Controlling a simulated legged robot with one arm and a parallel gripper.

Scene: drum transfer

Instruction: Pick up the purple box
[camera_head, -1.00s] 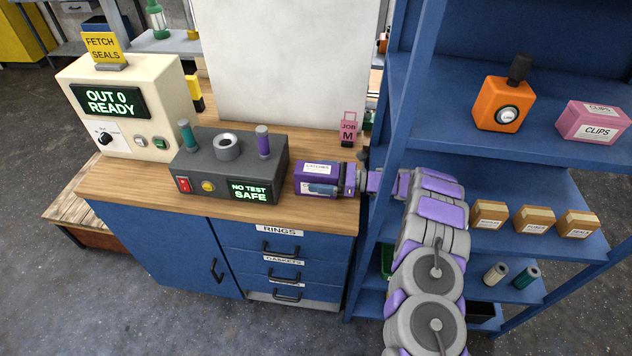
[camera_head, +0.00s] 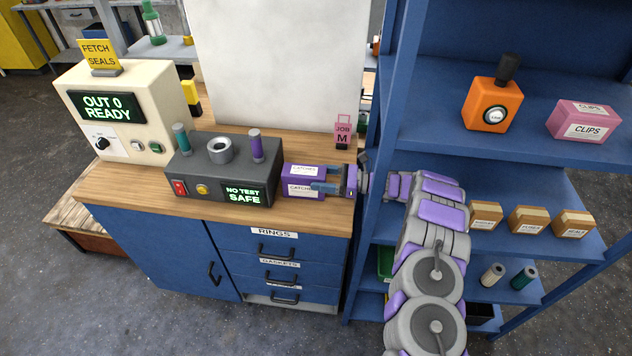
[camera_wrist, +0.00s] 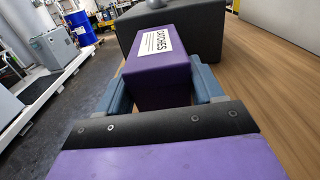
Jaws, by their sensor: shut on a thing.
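The purple box (camera_head: 304,180) with white labels is on the wooden worktop, just right of the dark grey test unit. My gripper (camera_head: 328,178) reaches in from the right and is shut on the box, one finger on each side. In the wrist view the purple box (camera_wrist: 159,68) sits between my blue-grey fingers, with its white label on top and its far end close to the grey unit. Whether its underside touches the worktop cannot be told.
The dark grey test unit (camera_head: 222,172) stands directly left of the box. A pink "JOB M" tag (camera_head: 343,131) stands behind. The blue shelf rack (camera_head: 392,100) rises close on the right, beside my arm. Bare worktop (camera_head: 315,216) lies in front.

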